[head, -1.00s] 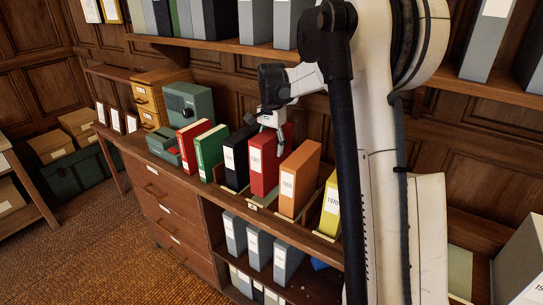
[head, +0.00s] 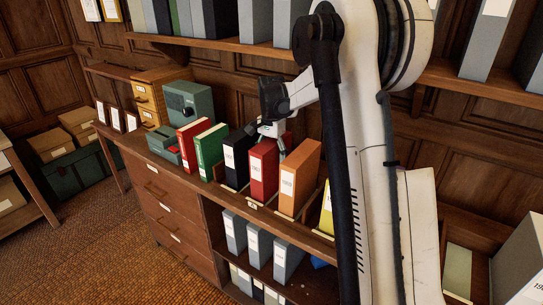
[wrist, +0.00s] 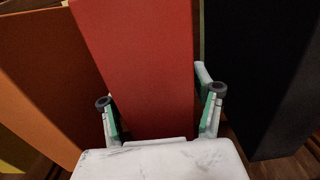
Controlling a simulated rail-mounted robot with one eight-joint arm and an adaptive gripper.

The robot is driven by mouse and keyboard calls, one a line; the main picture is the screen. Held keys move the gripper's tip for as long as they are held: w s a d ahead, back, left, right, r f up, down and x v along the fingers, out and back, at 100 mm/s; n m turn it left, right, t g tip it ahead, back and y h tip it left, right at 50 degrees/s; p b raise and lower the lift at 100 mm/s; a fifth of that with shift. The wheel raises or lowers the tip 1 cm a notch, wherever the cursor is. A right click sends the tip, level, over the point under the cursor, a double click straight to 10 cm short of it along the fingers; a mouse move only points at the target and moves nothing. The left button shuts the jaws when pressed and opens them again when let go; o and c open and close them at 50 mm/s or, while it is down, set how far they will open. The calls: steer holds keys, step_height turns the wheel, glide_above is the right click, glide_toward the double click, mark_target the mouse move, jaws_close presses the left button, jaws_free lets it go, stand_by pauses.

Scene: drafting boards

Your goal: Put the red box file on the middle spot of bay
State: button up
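The red box file (head: 263,170) with a white label stands upright on the counter between the black file (head: 237,158) and the orange file (head: 299,178). My gripper (head: 270,134) is at its rear upper part, with a finger showing on its right side in the head view. In the wrist view the red file (wrist: 140,70) rises between my two fingers (wrist: 161,98). A narrow gap shows beside the right finger, and the fingers look spread. The bay (head: 252,205) has small label plates along its front edge. The file's base is partly hidden.
Another red file (head: 190,148) and a green file (head: 210,150) stand to the left. A yellow file (head: 327,208) is at the right, partly behind my arm. Grey files fill the shelf below (head: 258,247). An upper shelf (head: 220,45) runs above the counter.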

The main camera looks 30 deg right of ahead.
step_height(320, 180, up, 12)
steer(key=shift+b, duration=0.3)
steer(key=shift+s+a+r, duration=0.1)
steer(key=shift+a+r, duration=0.05)
steer(key=shift+r, duration=0.1)
steer(key=s+a+r+n+t, duration=0.2)
steer(key=s+a+n, duration=0.1)
steer(key=s+a, duration=0.4)
steer(key=s+a+r+n+t, duration=0.1)
steer(key=s+a+r+n, duration=0.3)
steer(key=s, duration=0.5)
steer(key=s+a+f+n+t, duration=0.2)
steer(key=s+a+f, duration=0.2)
steer(key=s, duration=0.4)
steer(key=s+a+f+n+t, duration=0.2)
steer(key=s+a+f, duration=0.3)
steer(key=s, duration=0.4)
steer(key=shift+n, duration=0.8)
